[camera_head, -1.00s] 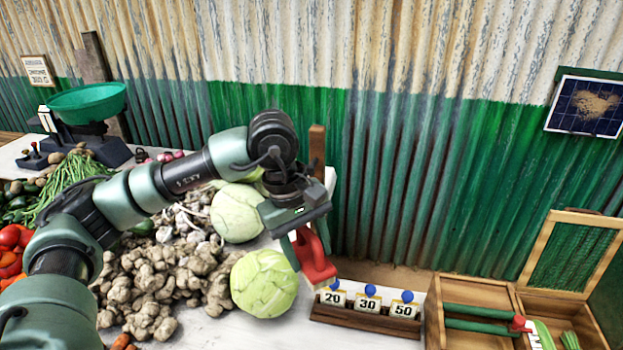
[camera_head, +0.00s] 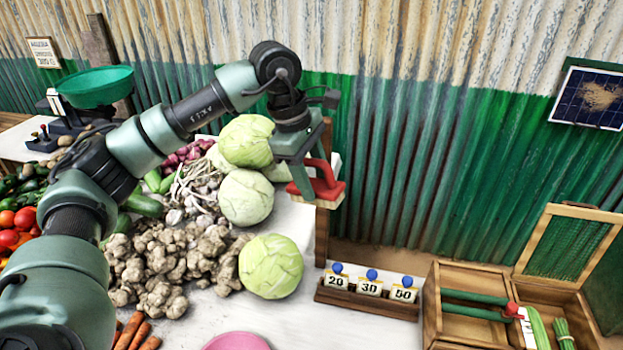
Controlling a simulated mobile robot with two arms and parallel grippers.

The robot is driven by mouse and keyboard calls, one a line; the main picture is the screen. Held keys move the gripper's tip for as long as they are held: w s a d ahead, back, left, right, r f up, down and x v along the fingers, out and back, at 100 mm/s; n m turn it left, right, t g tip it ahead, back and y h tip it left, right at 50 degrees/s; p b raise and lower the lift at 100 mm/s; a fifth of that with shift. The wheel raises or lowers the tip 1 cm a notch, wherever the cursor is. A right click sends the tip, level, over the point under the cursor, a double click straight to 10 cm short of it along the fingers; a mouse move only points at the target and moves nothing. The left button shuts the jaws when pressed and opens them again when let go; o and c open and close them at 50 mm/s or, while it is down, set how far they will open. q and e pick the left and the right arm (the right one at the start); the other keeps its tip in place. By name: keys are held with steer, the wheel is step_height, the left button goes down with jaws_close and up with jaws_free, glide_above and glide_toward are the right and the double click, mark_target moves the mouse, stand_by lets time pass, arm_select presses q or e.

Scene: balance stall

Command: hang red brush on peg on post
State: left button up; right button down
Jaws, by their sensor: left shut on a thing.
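My left gripper (camera_head: 302,182) is shut on the red brush (camera_head: 328,188) and holds it in the air above the back edge of the table. The brush has a red body and handle, with a pale strip below that looks like bristles. The wooden post (camera_head: 321,238) stands upright behind the gripper and brush, which hide much of it. I cannot make out the peg, and I cannot tell whether the brush touches the post. My right gripper is not in view.
Cabbages (camera_head: 271,266) and ginger roots (camera_head: 165,268) lie left of the post. A price-tag rack (camera_head: 367,298) stands to its right, and an open wooden crate (camera_head: 432,305) beyond that. A pink round thing (camera_head: 237,342) shows at the front edge. White tabletop (camera_head: 305,322) is bare near the rack.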

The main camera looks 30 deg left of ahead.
arm_select(q)
steer(key=shift+w+a, duration=0.15)
steer(key=shift+w, duration=0.7)
steer(key=w+p, duration=0.1)
steer(key=w, duration=0.1)
steer(key=w+a+p, duration=0.1)
steer(key=w, duration=0.1)
steer(key=shift+w+a+f, duration=0.3)
steer(key=shift+w+f, duration=0.25)
steer(key=shift+w, duration=0.05)
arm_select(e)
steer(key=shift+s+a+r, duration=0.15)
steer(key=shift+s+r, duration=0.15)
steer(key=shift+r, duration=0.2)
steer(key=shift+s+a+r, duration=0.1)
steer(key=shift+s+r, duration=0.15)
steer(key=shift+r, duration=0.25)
arm_select(q)
steer(key=shift+f, duration=0.2)
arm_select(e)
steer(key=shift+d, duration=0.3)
